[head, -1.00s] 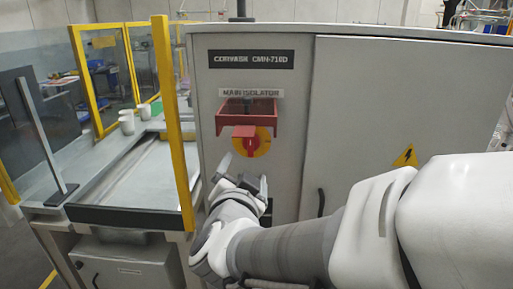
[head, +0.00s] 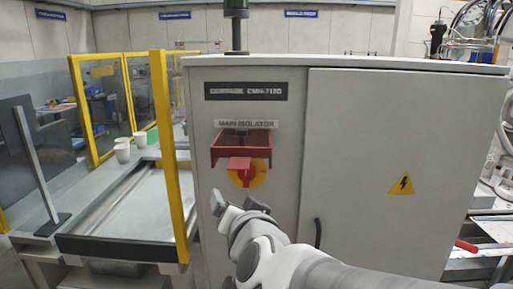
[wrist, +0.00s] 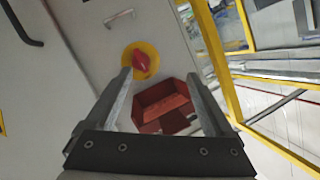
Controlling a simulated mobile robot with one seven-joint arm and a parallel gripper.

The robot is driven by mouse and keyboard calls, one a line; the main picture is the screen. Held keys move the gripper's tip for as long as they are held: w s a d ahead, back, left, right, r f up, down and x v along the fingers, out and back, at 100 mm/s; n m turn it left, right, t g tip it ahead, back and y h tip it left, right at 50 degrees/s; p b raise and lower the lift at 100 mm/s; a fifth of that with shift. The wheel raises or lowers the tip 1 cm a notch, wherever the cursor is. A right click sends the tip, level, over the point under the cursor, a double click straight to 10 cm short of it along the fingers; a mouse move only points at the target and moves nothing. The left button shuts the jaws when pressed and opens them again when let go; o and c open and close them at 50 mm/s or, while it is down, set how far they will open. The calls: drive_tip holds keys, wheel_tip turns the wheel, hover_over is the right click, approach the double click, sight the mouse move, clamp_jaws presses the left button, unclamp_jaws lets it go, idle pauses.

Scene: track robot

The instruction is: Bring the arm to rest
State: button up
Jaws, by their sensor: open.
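My gripper (head: 234,205) is in front of the grey cabinet (head: 400,130), below the main isolator. In the wrist view my gripper (wrist: 162,85) shows two fingers spread wide with nothing between them held. The red isolator handle (head: 246,175) sits on a yellow disc on the cabinet's left panel. A red bracket (head: 258,150) is mounted just above it. In the wrist view the red handle (wrist: 141,61) and the red bracket (wrist: 165,103) lie beyond the fingertips. My gripper appears apart from the handle. My arm reaches in from the lower right.
A yellow-framed guard (head: 171,150) stands left of the cabinet, beside a conveyor bench (head: 130,205) with white cups (head: 122,152) at its back. A black door handle (head: 318,232) protrudes from the cabinet. Equipment with a red-handled item (head: 467,246) stands at the right.

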drive_tip(key=s+d+f+n+g+h, duration=0.1)
drive_tip(key=s+d+f+g+h, duration=0.1)
drive_tip(key=s+d, duration=0.6)
drive_tip(key=s+d+f+n+g+h, duration=0.1)
drive_tip(key=s+d+f+n+g, duration=0.1)
drive_tip(key=s+d+f+g, duration=0.3)
drive_tip(key=s+d+g, duration=0.1)
drive_tip(key=s+d, duration=0.2)
drive_tip(key=d, duration=0.2)
drive_tip(key=shift+f+g+h, duration=0.15)
drive_tip(key=shift+g+h, duration=0.15)
drive_tip(key=shift+h, duration=0.1)
drive_tip(key=shift+a, duration=0.1)
